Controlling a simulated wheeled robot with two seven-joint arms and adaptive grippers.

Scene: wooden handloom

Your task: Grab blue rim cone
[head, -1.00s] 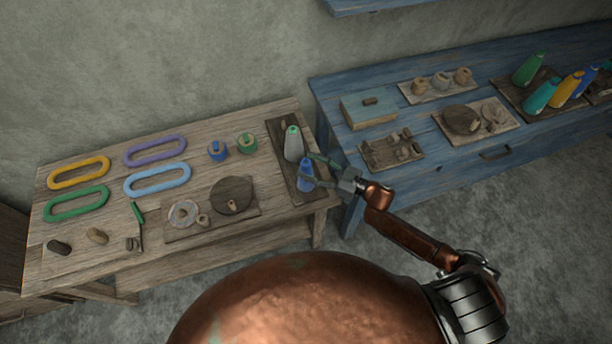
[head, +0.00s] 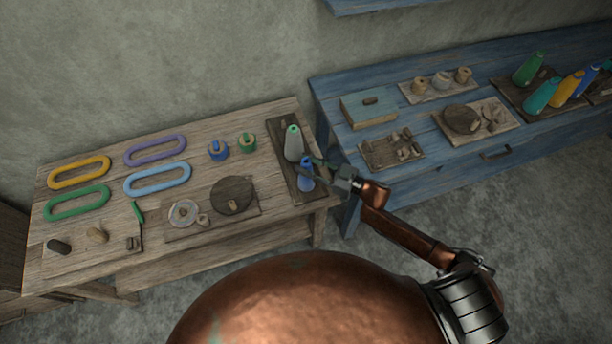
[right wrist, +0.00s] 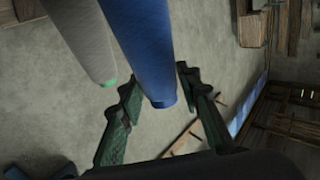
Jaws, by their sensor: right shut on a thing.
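The blue cone (head: 306,178) stands upright on a dark board (head: 283,128) at the right end of the wooden table. Its narrow blue-rimmed tip shows between my fingers in the right wrist view (right wrist: 150,60). My right gripper (head: 313,170) reaches in from the right and is shut on this cone near its top; it also shows in the right wrist view (right wrist: 157,85). A grey cone with a green rim (head: 293,145) stands just behind the blue one, outside the fingers, and shows in the right wrist view (right wrist: 88,40). My left gripper is not in view.
The wooden table (head: 110,240) also holds coloured rings, two small spools and a round dark disc (head: 232,195). A blue bench (head: 440,165) to the right carries trays and more cones (head: 541,95). The floor between them is open.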

